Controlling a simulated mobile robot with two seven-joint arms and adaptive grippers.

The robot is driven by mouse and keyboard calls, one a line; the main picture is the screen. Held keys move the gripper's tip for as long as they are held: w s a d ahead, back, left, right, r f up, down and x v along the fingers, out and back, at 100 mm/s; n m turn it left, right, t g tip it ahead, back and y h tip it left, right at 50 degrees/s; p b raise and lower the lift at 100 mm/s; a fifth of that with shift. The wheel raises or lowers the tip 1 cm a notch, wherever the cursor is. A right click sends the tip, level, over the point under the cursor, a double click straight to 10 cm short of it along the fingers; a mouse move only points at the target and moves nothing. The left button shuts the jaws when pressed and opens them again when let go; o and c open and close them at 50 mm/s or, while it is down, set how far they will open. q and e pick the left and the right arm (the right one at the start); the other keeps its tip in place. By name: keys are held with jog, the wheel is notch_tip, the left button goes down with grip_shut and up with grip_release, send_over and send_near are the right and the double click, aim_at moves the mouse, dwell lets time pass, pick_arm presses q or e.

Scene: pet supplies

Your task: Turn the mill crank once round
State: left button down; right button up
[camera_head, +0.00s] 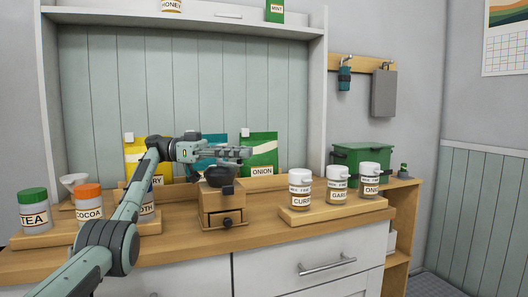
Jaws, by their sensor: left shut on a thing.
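The mill (219,204) is a wooden box with a dark bowl on top and a small drawer with a dark knob, standing upright near the middle of the counter. My left gripper (244,153) reaches in from the left, just above the mill's bowl. It is shut on the mill crank, which is mostly hidden behind the fingers. The crank's exact angle cannot be made out. My right gripper is not in view.
TEA (34,216) and COCOA (88,203) jars stand at the left, partly behind my arm. Several white jars stand on a wooden riser (332,208) at the right. Packets, one marked ONION (262,150), stand behind the mill. The counter in front is clear.

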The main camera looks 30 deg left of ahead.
pick_arm(q)
jog(key=shift+s, duration=0.1)
dwell(0.4)
jog(key=c, duration=1.3)
grip_release()
notch_tip(320, 180, up, 10)
jog(key=shift+r, duration=0.1)
